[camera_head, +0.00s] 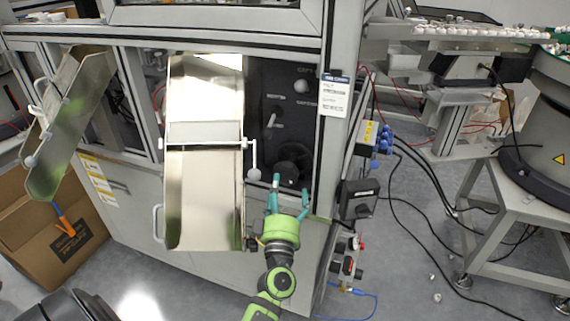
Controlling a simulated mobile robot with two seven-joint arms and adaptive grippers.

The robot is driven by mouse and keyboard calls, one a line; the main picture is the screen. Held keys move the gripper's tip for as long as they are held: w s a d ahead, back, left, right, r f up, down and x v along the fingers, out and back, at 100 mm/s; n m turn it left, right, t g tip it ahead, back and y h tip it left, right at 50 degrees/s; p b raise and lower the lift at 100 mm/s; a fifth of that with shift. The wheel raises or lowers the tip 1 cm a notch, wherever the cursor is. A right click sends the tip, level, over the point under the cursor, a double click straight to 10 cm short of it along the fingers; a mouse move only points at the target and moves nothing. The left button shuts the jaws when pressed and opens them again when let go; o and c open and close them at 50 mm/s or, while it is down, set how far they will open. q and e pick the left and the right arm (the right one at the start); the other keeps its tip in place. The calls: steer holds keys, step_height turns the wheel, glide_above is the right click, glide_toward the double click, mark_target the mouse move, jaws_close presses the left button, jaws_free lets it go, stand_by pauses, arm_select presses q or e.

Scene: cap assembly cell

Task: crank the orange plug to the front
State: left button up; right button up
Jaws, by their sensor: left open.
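An orange plug-like piece (66,227) hangs on a blue line below the left metal chute, in front of a cardboard box. I cannot tell whether it is the plug meant. My left gripper (291,188) is open, with teal fingers pointing away from me towards the dark panel. The fingertips are at the lower edge of a round black knob (289,168) on that panel. I cannot tell whether they touch it. Nothing shows between the fingers. My right gripper is not in view.
A wide metal chute (203,195) stands just left of my gripper, with a small crank-like lever (254,172) at its side. The dark panel (268,95) carries other knobs. A grey post stands right of it. Cables and a feeder stand (500,210) are at the right.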

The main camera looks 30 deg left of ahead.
mark_target(285, 177)
arm_select(q)
steer(key=x, duration=0.6)
steer(key=c, duration=1.1)
